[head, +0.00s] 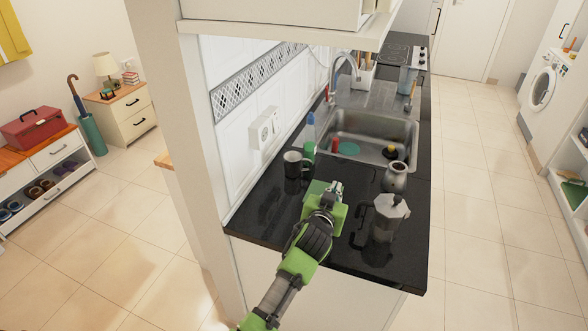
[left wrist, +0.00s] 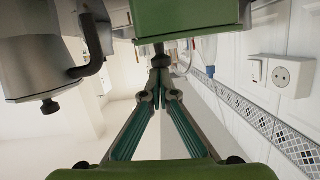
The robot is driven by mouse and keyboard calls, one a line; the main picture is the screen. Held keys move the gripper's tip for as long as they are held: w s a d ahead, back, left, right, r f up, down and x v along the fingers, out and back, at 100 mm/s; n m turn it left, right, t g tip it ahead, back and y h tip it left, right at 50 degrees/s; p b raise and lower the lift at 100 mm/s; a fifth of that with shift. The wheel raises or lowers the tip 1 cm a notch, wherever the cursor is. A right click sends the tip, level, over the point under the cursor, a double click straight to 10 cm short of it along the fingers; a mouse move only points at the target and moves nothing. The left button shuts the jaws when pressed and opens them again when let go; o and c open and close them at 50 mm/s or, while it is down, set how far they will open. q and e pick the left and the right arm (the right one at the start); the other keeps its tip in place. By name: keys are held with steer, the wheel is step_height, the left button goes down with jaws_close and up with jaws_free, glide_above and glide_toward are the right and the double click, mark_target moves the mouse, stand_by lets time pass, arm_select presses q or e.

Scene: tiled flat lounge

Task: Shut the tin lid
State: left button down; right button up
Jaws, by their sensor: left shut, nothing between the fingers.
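A green tin (head: 316,188) stands on the black counter, partly hidden behind my left gripper (head: 336,187) in the head view. In the left wrist view, which looks upside down, a green box-like body that seems to be the tin (left wrist: 185,18) fills the upper middle, just beyond the fingertips. I cannot tell whether its lid is open or shut. My left gripper (left wrist: 158,92) is shut and empty, close to the tin; whether it touches is unclear. My right gripper is not in view.
A small metal pot (head: 396,178) stands near the sink (head: 372,130). A wall socket (head: 266,128) is left. The counter's front (head: 390,268) is bare.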

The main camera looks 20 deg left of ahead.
arm_select(q)
steer(key=shift+s, duration=0.15)
steer(key=v, duration=1.2)
steer(key=s+a+f+g, duration=0.3)
steer(key=s+f, duration=0.2)
steer(key=s, duration=0.2)
steer(key=s+a+f+g, duration=0.2)
steer(key=s+a+f, duration=0.2)
steer(key=s+f, duration=0.2)
steer(key=s+a+f+m+g, duration=0.1)
steer(key=s+f+g, duration=0.15)
steer(key=s, duration=0.65)
steer(key=s+a+f+g, duration=0.1)
steer(key=s+g, duration=0.3)
steer(key=s, duration=0.6)
step_height(320, 180, down, 27)
steer(key=s+b, duration=0.2)
steer(key=s+a+f+g, duration=0.2)
steer(key=s+a+f, duration=0.1)
steer(key=s+f, duration=1.4)
steer(key=shift+s+a+f+b, duration=0.2)
steer(key=shift+f+b, duration=0.2)
steer(key=shift+f, duration=0.4)
